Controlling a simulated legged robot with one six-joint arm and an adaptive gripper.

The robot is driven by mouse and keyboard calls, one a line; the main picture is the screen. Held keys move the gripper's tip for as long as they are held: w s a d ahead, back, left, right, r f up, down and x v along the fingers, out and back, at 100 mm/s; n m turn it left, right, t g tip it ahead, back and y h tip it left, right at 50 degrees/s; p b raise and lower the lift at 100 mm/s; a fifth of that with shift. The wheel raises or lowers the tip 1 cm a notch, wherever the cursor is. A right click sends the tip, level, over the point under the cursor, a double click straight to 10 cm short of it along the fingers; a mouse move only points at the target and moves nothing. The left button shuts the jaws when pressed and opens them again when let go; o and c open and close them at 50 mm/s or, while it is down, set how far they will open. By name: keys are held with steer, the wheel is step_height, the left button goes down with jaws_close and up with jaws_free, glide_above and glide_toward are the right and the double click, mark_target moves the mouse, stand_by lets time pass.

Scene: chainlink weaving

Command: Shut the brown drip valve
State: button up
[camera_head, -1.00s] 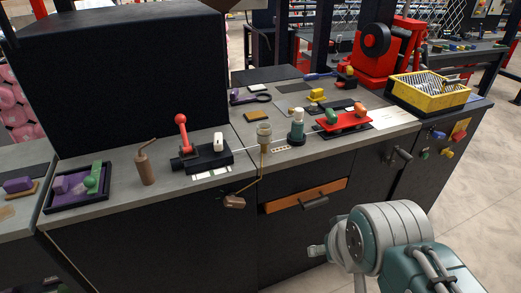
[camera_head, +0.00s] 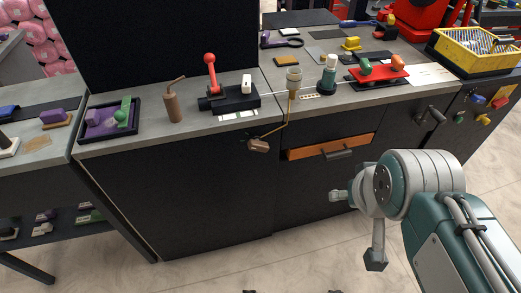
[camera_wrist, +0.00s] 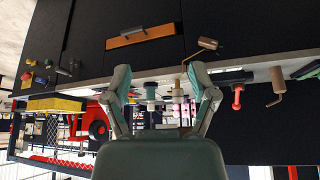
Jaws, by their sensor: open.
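The brown drip valve (camera_head: 258,145) is a small brown block-like handle at the lower end of a thin brass tube. The tube runs down from a beige cup (camera_head: 293,80) at the bench's front edge, so the handle hangs before the black cabinet front. In the wrist view the valve (camera_wrist: 207,43) shows at the upper right, beyond and to the right of my fingers. My gripper (camera_wrist: 160,74) is open and empty, its two fingers spread wide, well apart from the valve. In the head view my arm is at the lower right, and its fingers are not clearly made out.
An orange drawer (camera_head: 328,145) with a dark handle is right of the valve. A yellow basket (camera_head: 475,52) is at the right. The floor before the cabinets is clear.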

steer(key=w+a+f+n+t+y, duration=0.1)
steer(key=w+a+f+n+t, duration=0.15)
steer(key=w, duration=0.55)
steer(key=w+a+f+n+t, duration=0.1)
steer(key=w+a+f+n, duration=0.1)
steer(key=w+f, duration=0.35)
steer(key=w+a+f+n+t+y, duration=0.1)
steer(key=w+a+f+n+t, duration=0.15)
steer(key=w, duration=0.65)
steer(key=n+t+y, duration=0.1)
steer(key=n+t, duration=0.2)
steer(key=n, duration=0.1)
glide_toward(259, 150)
steer(key=w+d+r, duration=0.3)
steer(key=d+r, duration=0.1)
steer(key=s+a+f+n+t+y, duration=0.2)
steer(key=a+f+n+t, duration=0.15)
steer(key=f, duration=0.35)
steer(key=shift+n+g, duration=0.35)
steer(key=x, duration=1)
steer(key=shift+w+r, duration=0.1)
jaws_close()
